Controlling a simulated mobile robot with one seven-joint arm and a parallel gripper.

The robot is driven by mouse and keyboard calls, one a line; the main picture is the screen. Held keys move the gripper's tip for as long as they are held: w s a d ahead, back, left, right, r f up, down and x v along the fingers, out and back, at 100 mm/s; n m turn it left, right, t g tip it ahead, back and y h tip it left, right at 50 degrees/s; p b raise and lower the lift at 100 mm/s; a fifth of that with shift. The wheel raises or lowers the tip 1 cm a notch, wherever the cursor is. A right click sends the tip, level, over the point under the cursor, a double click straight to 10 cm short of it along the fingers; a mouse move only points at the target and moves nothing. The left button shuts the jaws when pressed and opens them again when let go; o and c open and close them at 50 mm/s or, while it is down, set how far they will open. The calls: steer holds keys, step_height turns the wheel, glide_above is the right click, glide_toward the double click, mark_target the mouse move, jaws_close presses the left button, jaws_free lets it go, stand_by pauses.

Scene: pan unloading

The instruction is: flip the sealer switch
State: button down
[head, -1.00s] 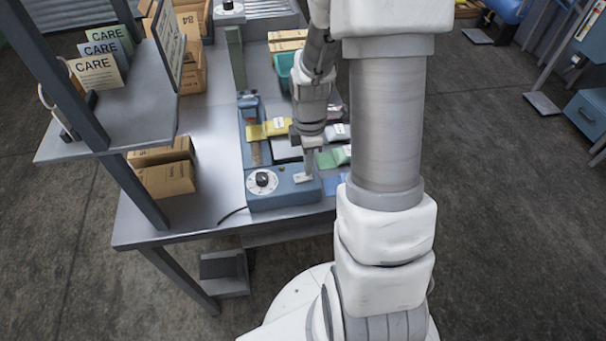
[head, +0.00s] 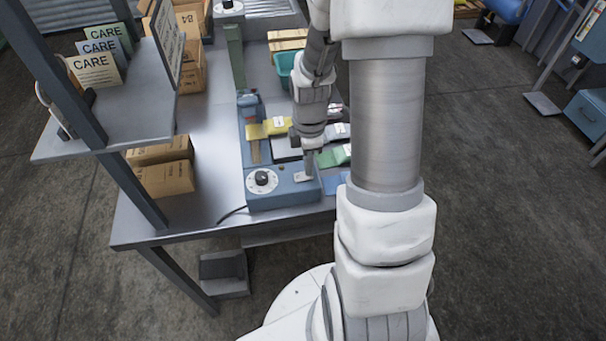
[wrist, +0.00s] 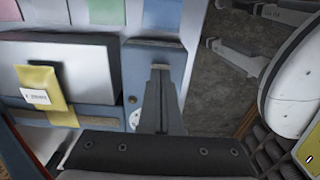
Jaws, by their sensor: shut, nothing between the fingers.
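The sealer (head: 285,195) is a blue box at the table's near edge in the head view. Its top bears a white dial (head: 262,179) with a black knob and, to the right, a small pale switch plate (head: 303,177). My gripper (head: 308,173) points down at this plate, its tips at or just above it; I cannot tell if they touch. In the wrist view my gripper (wrist: 160,70) shows its fingers together and empty over the blue sealer top (wrist: 133,70). The fingers partly hide the dial (wrist: 135,117). The switch's position is too small to read.
Yellow (head: 269,128) and green (head: 334,156) packets lie around the sealer's far part. A teal bin (head: 284,70) and cardboard boxes (head: 162,165) stand on the table (head: 210,205). A shelf (head: 120,115) with cards is at the left.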

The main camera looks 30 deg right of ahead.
steer(key=shift+f+b, duration=0.3)
steer(key=shift+f, duration=0.1)
steer(key=shift+r, duration=0.1)
steer(key=shift+r+p, duration=2.85)
steer(key=shift+r, duration=0.6)
steer(key=shift+r, duration=0.1)
step_height(320, 180, up, 7)
steer(key=m+t, duration=0.1)
steer(key=m, duration=0.2)
glide_above(300, 183)
step_height(300, 183, up, 7)
steer(key=s+a+m+t+b, duration=0.1)
steer(key=s+a+m+t, duration=0.1)
steer(key=s+a+m, duration=0.15)
steer(key=s+a+r+m+t+b, duration=0.1)
steer(key=s+a+r+m+t, duration=0.1)
steer(key=s+a+r+m, duration=0.2)
steer(key=s+r+m, duration=0.3)
steer(key=s+m, duration=0.1)
steer(key=shift+a+r+t, duration=0.2)
steer(key=shift+a+t, duration=0.1)
steer(key=shift+s, duration=0.1)
